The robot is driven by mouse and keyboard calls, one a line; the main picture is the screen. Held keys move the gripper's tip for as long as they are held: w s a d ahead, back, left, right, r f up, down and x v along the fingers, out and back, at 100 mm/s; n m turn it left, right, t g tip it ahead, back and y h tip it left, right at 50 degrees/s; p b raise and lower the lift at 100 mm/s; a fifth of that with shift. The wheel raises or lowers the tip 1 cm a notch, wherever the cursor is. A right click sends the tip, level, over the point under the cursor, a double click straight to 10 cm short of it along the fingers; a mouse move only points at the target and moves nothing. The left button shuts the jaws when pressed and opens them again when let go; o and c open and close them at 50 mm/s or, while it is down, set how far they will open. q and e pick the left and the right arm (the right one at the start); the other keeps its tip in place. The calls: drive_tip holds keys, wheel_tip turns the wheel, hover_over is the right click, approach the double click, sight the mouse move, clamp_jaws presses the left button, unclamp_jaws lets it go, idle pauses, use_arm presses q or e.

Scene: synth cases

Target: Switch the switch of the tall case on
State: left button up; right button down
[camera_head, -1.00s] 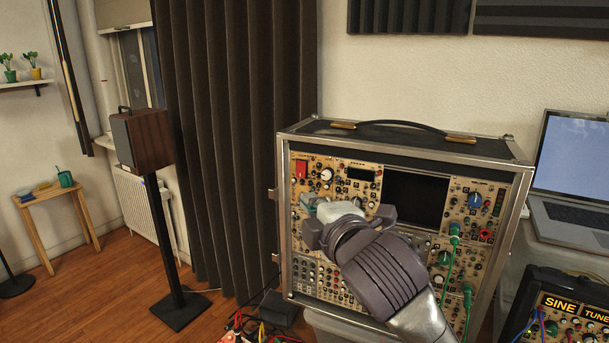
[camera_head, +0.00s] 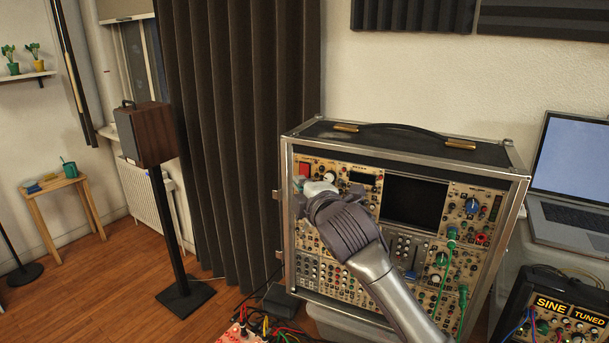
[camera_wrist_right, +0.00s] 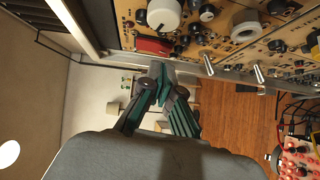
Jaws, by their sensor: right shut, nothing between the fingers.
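The tall case (camera_head: 395,148) stands upright, its tan panel full of knobs facing me. A red switch (camera_head: 304,169) sits at the panel's upper left. It also shows in the wrist view (camera_wrist_right: 152,45), near the case's metal edge; whether it is on or off I cannot tell. My right gripper (camera_head: 299,184) is in front of the panel's left part, just below the red switch in the head view. In the wrist view its fingertips (camera_wrist_right: 160,74) are together and empty, close to the switch; contact cannot be told. My left gripper is out of view.
A laptop (camera_head: 571,190) stands to the right of the case, with a smaller black synth case (camera_head: 515,318) below it. Green cables (camera_head: 446,262) hang on the panel's right side. A speaker on a stand (camera_head: 155,137) and a dark curtain (camera_head: 235,120) are to the left.

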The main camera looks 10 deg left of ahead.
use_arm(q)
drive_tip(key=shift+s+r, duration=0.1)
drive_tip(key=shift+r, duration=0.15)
use_arm(e)
drive_tip(key=shift+w+d, duration=0.25)
drive_tip(key=shift+w, duration=0.35)
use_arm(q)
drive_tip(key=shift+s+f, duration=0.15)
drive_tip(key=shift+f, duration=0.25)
use_arm(e)
drive_tip(key=shift+w+f, duration=0.1)
drive_tip(key=shift+w, duration=0.05)
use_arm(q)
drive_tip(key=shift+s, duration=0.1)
use_arm(e)
drive_tip(key=shift+f, duration=0.1)
